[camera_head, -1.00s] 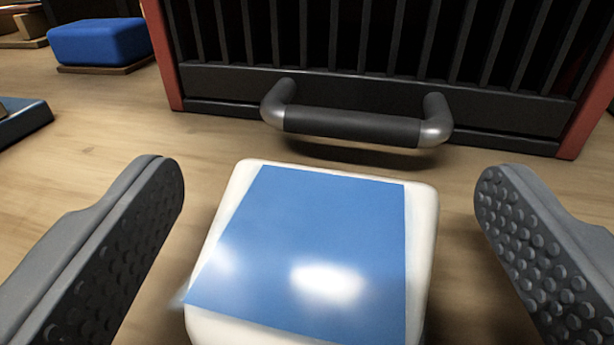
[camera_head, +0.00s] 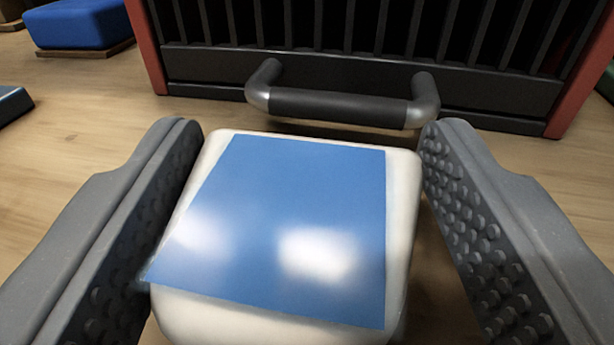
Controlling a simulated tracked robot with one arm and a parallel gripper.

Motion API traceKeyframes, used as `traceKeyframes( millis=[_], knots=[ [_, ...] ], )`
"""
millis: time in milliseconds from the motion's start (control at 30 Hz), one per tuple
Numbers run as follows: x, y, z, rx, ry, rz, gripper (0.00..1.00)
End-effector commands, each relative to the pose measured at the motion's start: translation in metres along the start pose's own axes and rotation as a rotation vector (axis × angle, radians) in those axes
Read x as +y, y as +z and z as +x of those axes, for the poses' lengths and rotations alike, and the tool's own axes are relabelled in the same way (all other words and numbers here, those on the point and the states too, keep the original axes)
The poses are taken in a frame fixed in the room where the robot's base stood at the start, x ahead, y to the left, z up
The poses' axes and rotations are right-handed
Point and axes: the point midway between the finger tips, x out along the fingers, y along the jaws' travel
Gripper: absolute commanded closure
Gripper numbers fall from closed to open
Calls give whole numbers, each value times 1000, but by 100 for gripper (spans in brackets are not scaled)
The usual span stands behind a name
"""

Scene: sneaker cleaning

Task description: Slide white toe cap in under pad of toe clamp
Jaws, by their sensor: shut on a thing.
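A white block with rounded edges (camera_head: 404,215) and a glossy blue sheet on top (camera_head: 290,200) lies between the fingers of my gripper (camera_head: 312,140). The two grey studded fingers stand along its left and right sides, shut on it. The sheet's lower left corner juts past the block's edge. Light glares off the blue surface. I cannot tell whether the block is the white toe cap. No toe clamp or pad that I can make out shows in this view.
A black slatted box with red sides (camera_head: 350,85) stands just ahead. Its dark bar handle (camera_head: 340,107) juts out close beyond the block. A blue pad on a brown base (camera_head: 78,24) lies at the upper left. Bare wooden tabletop (camera_head: 75,130) shows at left.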

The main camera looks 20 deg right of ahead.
Motion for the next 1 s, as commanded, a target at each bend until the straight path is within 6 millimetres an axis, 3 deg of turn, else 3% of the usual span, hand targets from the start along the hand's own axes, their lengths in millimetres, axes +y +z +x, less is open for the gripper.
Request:
traceKeyframes(
  millis=[400,1000],
  knots=[
    [0,-33,-1,0,0,-1,68],
    [36,-33,-81,-2,-1,-1,68]
  ],
)
